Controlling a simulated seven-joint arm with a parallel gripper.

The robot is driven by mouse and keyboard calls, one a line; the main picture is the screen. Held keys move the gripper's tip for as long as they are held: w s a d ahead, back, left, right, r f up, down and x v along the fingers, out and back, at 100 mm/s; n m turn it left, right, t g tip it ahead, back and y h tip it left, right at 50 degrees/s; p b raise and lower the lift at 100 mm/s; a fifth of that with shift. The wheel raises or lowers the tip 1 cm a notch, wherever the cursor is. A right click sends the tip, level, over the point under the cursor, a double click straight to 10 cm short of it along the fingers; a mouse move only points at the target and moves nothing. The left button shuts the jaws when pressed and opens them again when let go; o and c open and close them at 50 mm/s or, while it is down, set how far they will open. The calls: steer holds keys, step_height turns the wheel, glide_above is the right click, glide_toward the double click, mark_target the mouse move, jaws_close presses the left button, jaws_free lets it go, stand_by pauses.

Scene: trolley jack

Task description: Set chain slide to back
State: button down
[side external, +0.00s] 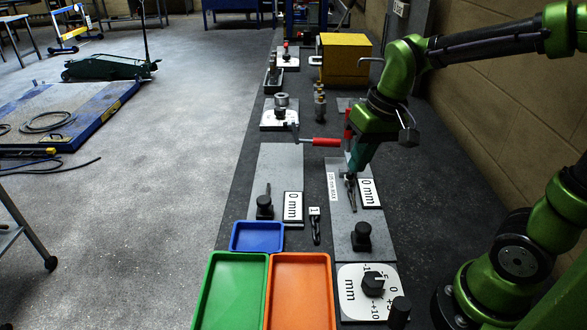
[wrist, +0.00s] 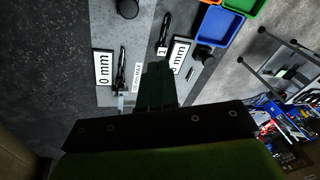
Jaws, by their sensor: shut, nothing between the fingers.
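Which one is the chain slide I cannot tell. A dark metal piece (side external: 350,190) stands on the right plate; it also shows in the wrist view (wrist: 121,68). My gripper (side external: 352,174) is shut and empty, pointing down just above or beside that piece; contact is unclear. Its fingers show in the wrist view (wrist: 158,88).
A small tag marked "1" (side external: 314,211) lies between the plates. Blue (side external: 257,237), green (side external: 230,295) and orange (side external: 300,295) trays and a dial plate (side external: 352,302) are near. A red handle (side external: 326,142), metal fittings and a yellow box (side external: 345,58) stand beyond.

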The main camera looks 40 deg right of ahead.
mark_target(362, 235)
steer(key=s+a+r+t, duration=0.1)
steer(key=s+r+t, duration=0.25)
steer(key=s, duration=0.25)
steer(key=w+d+f+m+g, duration=0.2)
steer(key=w+d+f+g, duration=0.2)
steer(key=w, duration=0.2)
steer(key=w+d+f+m+g, duration=0.1)
steer(key=w+d+f+g, duration=0.25)
steer(key=w+g, duration=0.2)
steer(key=shift+t+y, duration=0.3)
steer(key=shift+y, duration=0.1)
steer(key=x, duration=1)
steer(key=shift+a, duration=0.15)
steer(key=shift+s+a, duration=0.75)
steer(key=shift+s, duration=0.3)
steer(key=shift+s+a, duration=0.3)
steer(key=shift+s, duration=0.15)
